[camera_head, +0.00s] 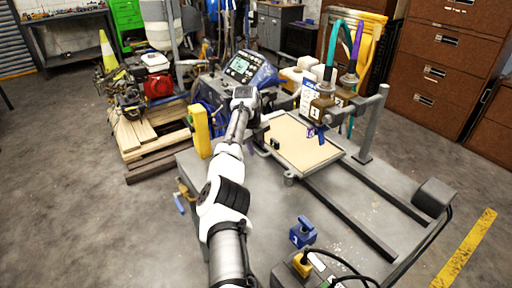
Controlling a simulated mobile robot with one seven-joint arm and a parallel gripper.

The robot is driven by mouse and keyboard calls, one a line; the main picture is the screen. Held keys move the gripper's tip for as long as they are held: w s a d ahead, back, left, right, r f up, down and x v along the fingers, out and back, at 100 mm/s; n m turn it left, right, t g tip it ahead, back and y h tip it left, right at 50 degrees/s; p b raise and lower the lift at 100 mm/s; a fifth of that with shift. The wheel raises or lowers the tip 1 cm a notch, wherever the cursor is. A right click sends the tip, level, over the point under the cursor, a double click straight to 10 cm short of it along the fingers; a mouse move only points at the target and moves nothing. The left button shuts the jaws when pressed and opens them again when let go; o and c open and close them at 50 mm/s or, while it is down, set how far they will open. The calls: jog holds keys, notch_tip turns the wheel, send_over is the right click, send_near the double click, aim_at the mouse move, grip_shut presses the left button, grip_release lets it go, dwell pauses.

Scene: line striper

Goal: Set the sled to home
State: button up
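A tan flat board in a grey frame (312,158), which looks like the sled, sits at the far end of two dark rails on the grey bench. My arm reaches from the bottom of the view up to the left of the board. My gripper (262,132) appears small and dark near the board's left edge, partly hidden by my wrist. I cannot tell whether it touches the sled or whether its fingers are open. A small dark knob (275,143) stands on the board's left side.
The rails (350,219) run bare toward the lower right. A post (372,125) with spray heads (322,108) stands over the board's right side. A control panel (245,68) is behind my wrist.

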notch_tip(320, 180, up, 13)
jog(key=s+a+b, duration=0.1)
jog(key=a+b, duration=0.1)
jog(key=shift+s+r, duration=0.15)
jog(key=shift+s, duration=0.1)
jog(key=shift+w, duration=0.1)
